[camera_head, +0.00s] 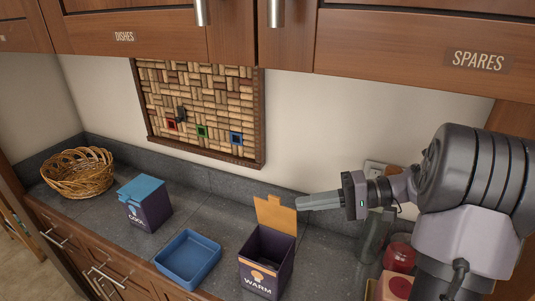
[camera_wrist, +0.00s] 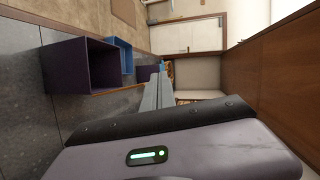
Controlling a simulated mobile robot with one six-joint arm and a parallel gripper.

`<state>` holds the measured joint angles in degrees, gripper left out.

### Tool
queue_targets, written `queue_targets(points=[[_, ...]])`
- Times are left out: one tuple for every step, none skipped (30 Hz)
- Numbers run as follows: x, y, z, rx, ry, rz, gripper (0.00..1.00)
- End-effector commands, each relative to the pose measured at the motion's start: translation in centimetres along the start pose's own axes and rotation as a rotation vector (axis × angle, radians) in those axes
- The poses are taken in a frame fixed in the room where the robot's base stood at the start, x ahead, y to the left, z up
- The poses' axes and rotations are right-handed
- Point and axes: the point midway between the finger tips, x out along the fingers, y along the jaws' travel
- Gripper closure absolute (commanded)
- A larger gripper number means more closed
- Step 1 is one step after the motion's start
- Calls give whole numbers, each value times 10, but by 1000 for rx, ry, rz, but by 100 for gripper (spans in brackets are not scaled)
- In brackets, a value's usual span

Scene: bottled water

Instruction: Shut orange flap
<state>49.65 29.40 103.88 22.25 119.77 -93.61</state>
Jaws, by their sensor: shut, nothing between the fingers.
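The dark purple WARM box (camera_head: 266,262) stands on the counter with its orange flap (camera_head: 275,214) raised upright at its back edge, leaving the top open. The box also shows in the wrist view (camera_wrist: 72,68), where the flap (camera_wrist: 113,90) appears nearly edge-on as a thin orange-brown strip. My gripper (camera_head: 300,203) is shut and empty. In the head view its tips are just right of the flap, at about its height; I cannot tell whether they touch it. Its fingers also show in the wrist view (camera_wrist: 161,75).
A blue open tray (camera_head: 188,259) sits left of the WARM box. Beyond it are the COOL box (camera_head: 145,203) with a blue top and a wicker basket (camera_head: 78,172). A red-lidded jar (camera_head: 398,257) stands at right near my arm. Cabinets (camera_head: 400,45) hang above.

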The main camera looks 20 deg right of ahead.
Motion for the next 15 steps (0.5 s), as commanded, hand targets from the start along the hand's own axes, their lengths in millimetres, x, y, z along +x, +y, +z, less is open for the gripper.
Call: queue_targets(points=[[-19,9,-14,-12,58,-65,100],[-29,15,-20,-26,90,-101,100],[-39,20,-27,-40,127,-138,100],[-45,22,-31,-50,147,-157,100],[-49,24,-33,-58,162,-171,100],[-51,25,-35,-64,174,-182,100],[-50,26,-36,-67,178,-186,100],[-48,25,-37,-69,178,-188,100],[-42,24,-38,-70,175,-187,100],[-36,23,-38,-69,175,-186,100],[-30,22,-39,-69,174,-186,100],[-22,21,-40,-69,173,-186,100],[-16,19,-41,-68,172,-186,100],[-9,18,-42,-68,172,-185,100],[-1,16,-43,-69,172,-185,100]])
